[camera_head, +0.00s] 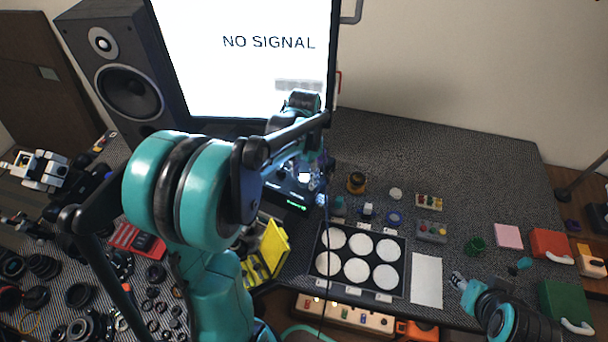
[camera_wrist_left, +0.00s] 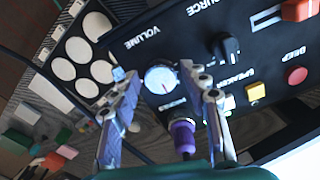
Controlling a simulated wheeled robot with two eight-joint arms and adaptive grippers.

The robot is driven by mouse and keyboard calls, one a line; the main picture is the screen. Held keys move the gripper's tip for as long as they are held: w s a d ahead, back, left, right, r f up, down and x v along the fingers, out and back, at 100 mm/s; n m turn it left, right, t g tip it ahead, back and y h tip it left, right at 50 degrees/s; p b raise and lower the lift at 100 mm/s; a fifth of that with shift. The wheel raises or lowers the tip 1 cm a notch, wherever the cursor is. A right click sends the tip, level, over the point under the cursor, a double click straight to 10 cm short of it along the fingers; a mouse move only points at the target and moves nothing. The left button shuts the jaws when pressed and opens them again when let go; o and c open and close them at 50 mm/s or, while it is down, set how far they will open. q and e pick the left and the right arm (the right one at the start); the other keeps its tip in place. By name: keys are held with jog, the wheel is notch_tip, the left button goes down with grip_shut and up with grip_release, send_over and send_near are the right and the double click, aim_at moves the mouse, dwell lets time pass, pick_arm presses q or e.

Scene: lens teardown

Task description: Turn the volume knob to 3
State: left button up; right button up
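The volume knob (camera_wrist_left: 160,79) is a round dial with a pale face and a dark pointer line, beside the upside-down word VOLUME on a black panel (camera_wrist_left: 185,48). The numbers around it are too small to read. My left gripper (camera_wrist_left: 152,75) is open, with one finger on each side of the knob. I cannot tell whether the fingers touch it. In the head view my left gripper (camera_head: 308,172) is over the dark panel by the monitor, and the arm hides much of it. My right gripper (camera_head: 461,281) is low on the right, away from the panel, its opening unclear.
A tray with white discs (camera_head: 405,270) lies right of the panel. The monitor (camera_head: 245,60) stands behind.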

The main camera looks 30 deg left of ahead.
aim_at(304, 178)
pick_arm(q)
jog(key=shift+r, duration=0.15)
notch_tip(304, 178, up, 12)
dwell(0.6)
dwell(0.3)
jog(key=s+d+f+n+t+b, duration=0.2)
jog(key=s+d+f+t, duration=0.5)
jog(key=s, duration=0.6)
jog(key=d+f+b, duration=0.1)
jog(key=d+f, duration=0.1)
jog(key=d, duration=0.1)
jog(key=shift+d+f+n, duration=0.15)
jog(key=shift+d+n, duration=0.15)
jog(key=shift+d, duration=0.1)
